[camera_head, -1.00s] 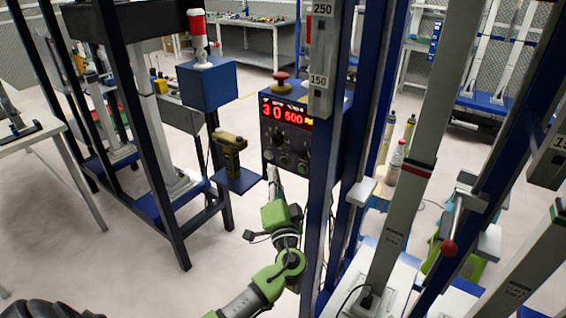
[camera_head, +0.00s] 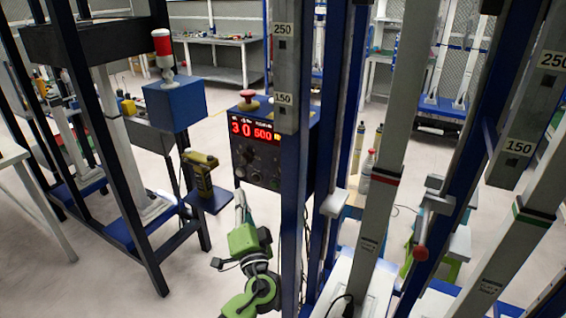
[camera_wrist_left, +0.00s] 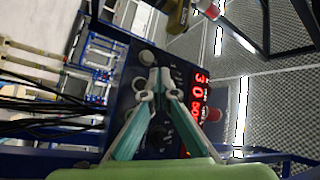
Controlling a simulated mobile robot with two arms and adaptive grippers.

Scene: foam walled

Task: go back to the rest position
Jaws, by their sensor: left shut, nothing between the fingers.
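My left gripper (camera_head: 240,198) is in front of the blue control box (camera_head: 262,178), just below its lower left part in the head view. My green and grey left arm comes up from the bottom of the picture. In the left wrist view, the left gripper (camera_wrist_left: 155,82) has its two fingers together at the tips, with nothing between them. The box's knobs and red lit display (camera_wrist_left: 198,100) lie behind the fingers there. My right gripper is not in either view.
Tall blue and grey posts (camera_head: 293,150) stand close to the right of my left arm. A yellow and black handheld tool (camera_head: 199,174) sits on a small blue shelf (camera_head: 212,203) to the left. A dark frame (camera_head: 130,180) stands farther left. Open floor (camera_head: 70,270) shows at the lower left.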

